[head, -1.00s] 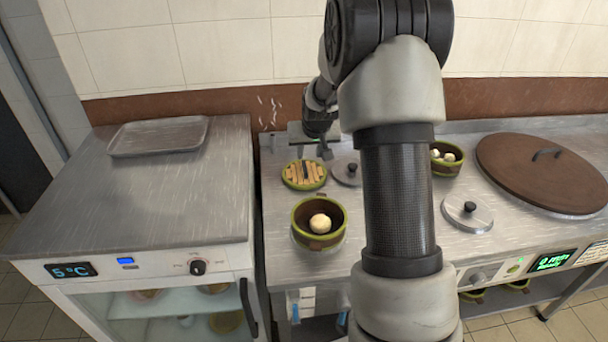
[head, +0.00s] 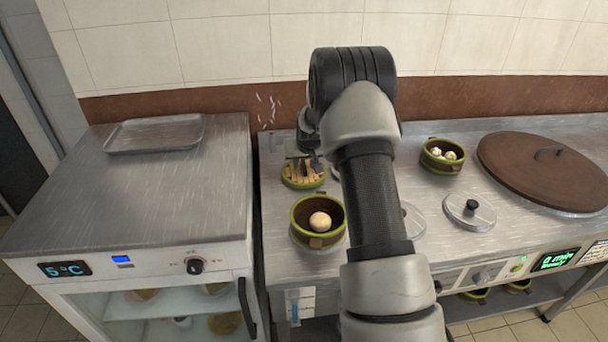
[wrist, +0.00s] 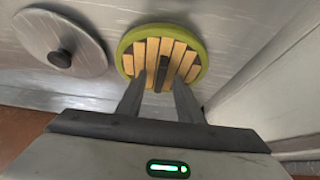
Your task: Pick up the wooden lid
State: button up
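The round slatted wooden lid (head: 290,177) has pale slats, a green rim and a dark bar across its middle. It lies flat at the back left of the steel counter, partly hidden by my gripper in the head view. In the wrist view the whole lid (wrist: 190,51) shows in the upper middle. My gripper (wrist: 157,92) is open and empty, its two fingers apart and pointing toward the lid's near edge, with the dark bar between their lines. In the head view my gripper (head: 305,160) hangs over the lid's back part. I cannot tell the exact height gap.
A green-rimmed pot with one bun (head: 320,221) stands in front of the lid. A metal lid with a black knob (wrist: 60,40) lies beside it. A large brown lid with a handle (head: 545,172) and a pot of buns (head: 442,156) are at right. A fridge (head: 150,190) stands left.

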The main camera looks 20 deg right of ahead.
grip_shut()
jog(key=shift+r, duration=0.1)
